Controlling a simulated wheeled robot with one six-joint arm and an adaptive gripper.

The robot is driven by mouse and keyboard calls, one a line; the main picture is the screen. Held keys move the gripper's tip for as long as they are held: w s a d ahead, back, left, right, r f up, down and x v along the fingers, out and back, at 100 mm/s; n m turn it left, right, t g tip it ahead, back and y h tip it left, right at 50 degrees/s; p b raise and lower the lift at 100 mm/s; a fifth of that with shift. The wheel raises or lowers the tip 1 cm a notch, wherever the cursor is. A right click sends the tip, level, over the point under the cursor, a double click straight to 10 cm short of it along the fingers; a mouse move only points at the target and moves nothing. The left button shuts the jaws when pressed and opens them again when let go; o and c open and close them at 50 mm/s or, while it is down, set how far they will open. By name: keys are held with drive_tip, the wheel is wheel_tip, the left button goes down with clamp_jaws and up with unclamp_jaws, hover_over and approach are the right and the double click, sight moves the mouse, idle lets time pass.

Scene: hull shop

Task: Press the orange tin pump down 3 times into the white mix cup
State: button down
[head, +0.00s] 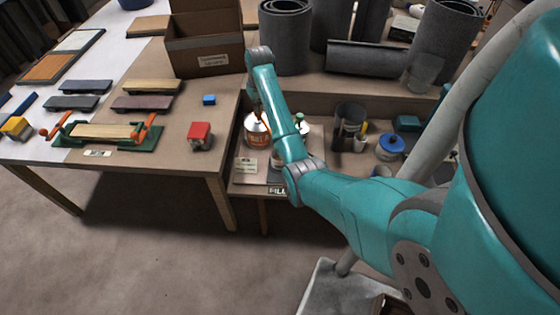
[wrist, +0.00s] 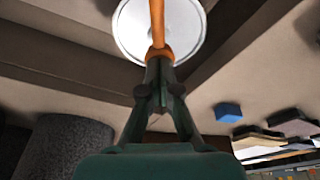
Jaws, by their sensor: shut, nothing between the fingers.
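The orange-and-white tin (head: 257,139) stands on the lower bench, partly behind my arm. In the wrist view its round pale lid (wrist: 187,22) lies beyond my fingertips, with the orange pump (wrist: 157,22) across it. My gripper (wrist: 160,66) is shut and empty, its fingertips at the pump's orange head; I cannot tell whether they touch. In the head view my gripper (head: 257,113) is small and over the tin. I cannot make out the white mix cup clearly; my arm hides part of the bench in front of the tin.
A tin with a green pump (head: 300,122) stands just right of my arm. A dark tool pot (head: 348,121) and a blue-lidded tub (head: 390,147) are further right. A cardboard box (head: 205,48) and a red block (head: 200,135) are on the left table. Grey rolls (head: 284,42) stand behind.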

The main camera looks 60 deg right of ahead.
drive_tip(key=shift+r, duration=1.45)
drive_tip(key=shift+f, duration=0.1)
drive_tip(key=shift+f, duration=1.55)
drive_tip(key=shift+r, duration=1.65)
drive_tip(key=shift+f, duration=0.3)
